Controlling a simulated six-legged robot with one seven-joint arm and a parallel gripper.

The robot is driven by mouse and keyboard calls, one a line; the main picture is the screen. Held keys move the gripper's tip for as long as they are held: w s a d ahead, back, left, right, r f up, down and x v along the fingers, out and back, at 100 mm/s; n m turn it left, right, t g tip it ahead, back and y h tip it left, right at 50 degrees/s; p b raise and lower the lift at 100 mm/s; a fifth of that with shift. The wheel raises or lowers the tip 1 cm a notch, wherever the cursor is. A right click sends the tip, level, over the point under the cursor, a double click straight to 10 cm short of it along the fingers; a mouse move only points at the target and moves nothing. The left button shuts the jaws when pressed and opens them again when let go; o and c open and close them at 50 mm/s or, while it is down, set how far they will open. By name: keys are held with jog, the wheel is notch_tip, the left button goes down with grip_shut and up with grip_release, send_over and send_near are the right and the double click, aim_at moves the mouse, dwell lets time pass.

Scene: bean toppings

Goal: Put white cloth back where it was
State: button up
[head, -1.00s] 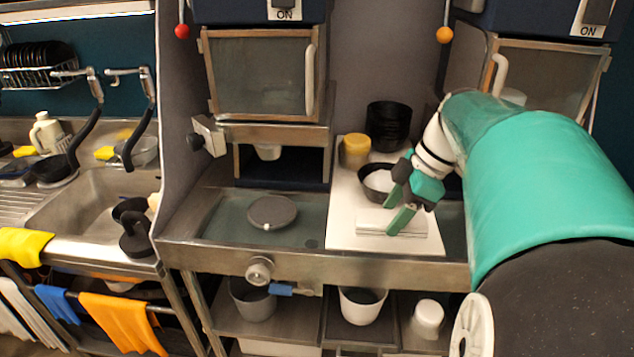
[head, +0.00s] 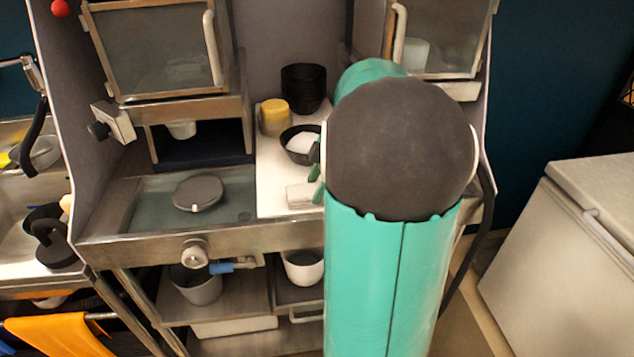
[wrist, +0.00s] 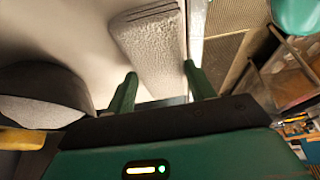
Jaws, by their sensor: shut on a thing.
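The folded white cloth (head: 300,195) is on the white board (head: 275,175) in the head view, its right part hidden by my arm. In the wrist view the cloth (wrist: 150,45) is a long folded pad running up from between my green fingers. My gripper (wrist: 162,85) is shut on the cloth. In the head view only a sliver of the green fingers (head: 318,182) shows beside my arm. Whether the cloth is clear of the board cannot be told.
A black bowl with white contents (head: 299,144), a yellow-topped jar (head: 273,117) and a black container (head: 304,88) stand behind the cloth. A grey round lid (head: 198,192) lies on the counter to the left. A white chest (head: 570,240) stands at right.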

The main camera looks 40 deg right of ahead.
jog(key=shift+s, duration=0.1)
jog(key=o, duration=0.9)
jog(key=shift+f, duration=0.1)
jog(key=v, duration=1.2)
jog(key=shift+a+r, duration=0.15)
jog(key=shift+r, duration=0.1)
jog(key=s+a+f+m+t+h, duration=0.1)
jog(key=s+a+m, duration=0.1)
jog(key=a, duration=0.8)
jog(key=s+a+f+m+t+h, duration=0.1)
jog(key=a+m, duration=0.4)
jog(key=a, duration=0.5)
jog(key=s+a+f+m+t+h, duration=0.1)
jog(key=s+a+f+m, duration=0.2)
jog(key=a, duration=0.8)
jog(key=shift+s+a+f+m+h, duration=0.1)
jog(key=shift+s+f+m+h, duration=0.1)
jog(key=shift+s+m, duration=0.15)
jog(key=shift+s+f+m+h, duration=0.1)
jog(key=shift+s+m+h, duration=0.15)
jog(key=shift+s, duration=0.2)
